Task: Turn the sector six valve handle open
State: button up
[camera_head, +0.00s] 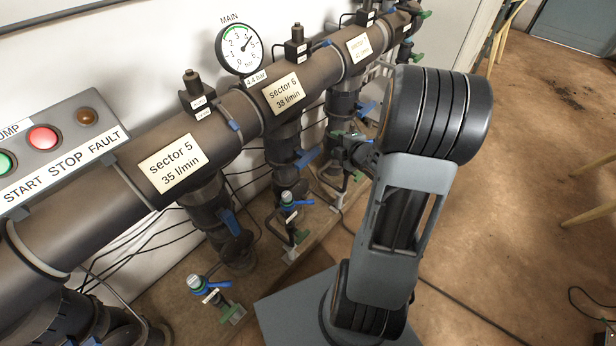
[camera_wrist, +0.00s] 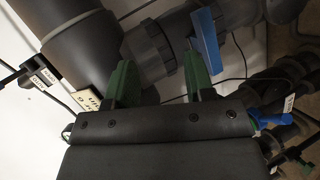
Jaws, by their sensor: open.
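The sector 6 label (camera_head: 283,93) is on the large grey manifold pipe. Below it, on the sector 6 branch pipe, a blue valve handle (camera_head: 305,158) sticks out at a slant. My gripper (camera_wrist: 161,78) shows in the wrist view with two green fingers spread apart and nothing between them. A blue handle (camera_wrist: 206,41) on a dark pipe is just beyond the right finger, not between the fingers. In the head view my arm hides most of the gripper.
Blue handles also sit on the sector 5 branch (camera_head: 229,222) and the branch to the right (camera_head: 366,108). Small blue-handled valves (camera_head: 296,203) stand low near the floor. A pump control box (camera_head: 60,140) is at left and a pressure gauge (camera_head: 239,49) above. Open floor lies at right.

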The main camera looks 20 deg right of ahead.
aim_at(310, 160)
jog(key=s+a+f+n+t+y+b, duration=0.1)
jog(key=s+f+n+y+b, duration=0.15)
jog(key=f, duration=0.25)
jog(key=s+f+n+t+y+b, duration=0.2)
jog(key=f+n+y+b, duration=0.1)
jog(key=f+y, duration=0.15)
jog(key=shift+h, duration=0.4)
jog(key=x, duration=0.4)
jog(key=b+x, duration=0.1)
jog(key=x, duration=0.3)
jog(key=f+b+x, duration=0.1)
jog(key=x, duration=0.3)
jog(key=shift+w+a, duration=0.3)
jog(key=shift+c, duration=0.5)
jog(key=c, duration=0.8)
